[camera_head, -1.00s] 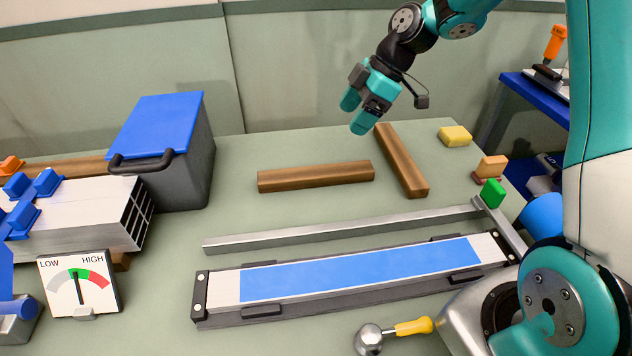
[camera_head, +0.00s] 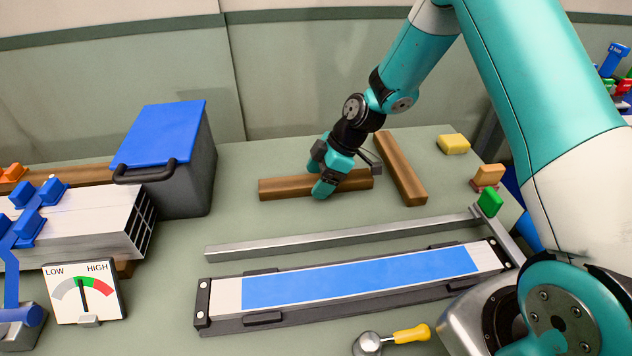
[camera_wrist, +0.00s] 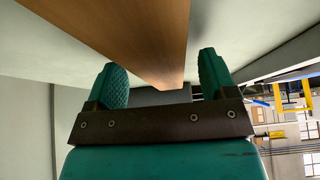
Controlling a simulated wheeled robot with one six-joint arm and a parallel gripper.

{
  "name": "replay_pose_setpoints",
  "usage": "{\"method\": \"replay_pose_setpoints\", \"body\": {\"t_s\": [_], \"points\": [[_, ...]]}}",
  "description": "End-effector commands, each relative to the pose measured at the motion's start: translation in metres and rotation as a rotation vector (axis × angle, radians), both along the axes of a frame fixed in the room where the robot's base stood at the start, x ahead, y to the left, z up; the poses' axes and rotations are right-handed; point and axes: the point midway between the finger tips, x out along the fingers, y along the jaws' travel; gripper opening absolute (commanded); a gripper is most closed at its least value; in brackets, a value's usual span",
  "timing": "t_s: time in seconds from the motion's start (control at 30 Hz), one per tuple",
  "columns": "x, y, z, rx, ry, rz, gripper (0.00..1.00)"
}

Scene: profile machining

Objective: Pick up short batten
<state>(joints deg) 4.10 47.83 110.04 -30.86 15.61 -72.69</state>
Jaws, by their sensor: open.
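A brown wooden batten (camera_head: 285,187) lies across the back middle of the bench. A second wooden batten (camera_head: 402,172) lies at an angle to its right; I cannot tell for sure which one is the short batten. My teal gripper (camera_head: 318,180) is at the right half of the first batten and hides part of it. In the wrist view my gripper (camera_wrist: 162,78) is open, with one finger on each side of a wooden batten (camera_wrist: 125,30). A gap shows between each finger and the wood there.
A grey bin with a blue lid (camera_head: 160,135) stands left of the batten. A thin metal bar (camera_head: 340,235) and a long fixture with a blue strip (camera_head: 360,277) lie in front. A yellow block (camera_head: 453,144) sits at the back right.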

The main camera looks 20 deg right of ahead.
Motion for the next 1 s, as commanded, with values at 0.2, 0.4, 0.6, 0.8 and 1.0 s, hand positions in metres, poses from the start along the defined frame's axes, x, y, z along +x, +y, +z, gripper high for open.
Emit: {"method": "replay_pose_setpoints", "body": {"t_s": [0.2, 0.4, 0.6, 0.8, 1.0], "points": [[0.0, 0.001, -0.003, 0.0, 0.0, -0.001, 0.78], [0.0, 0.001, -0.002, 0.0, 0.0, -0.001, 0.41], [0.0, 0.001, -0.002, 0.0, 0.0, -0.001, 0.2], [0.001, 0.001, 0.0, 0.0, -0.001, 0.0, 0.2], [0.001, 0.001, 0.019, 0.0, -0.004, -0.001, 0.2]]}}
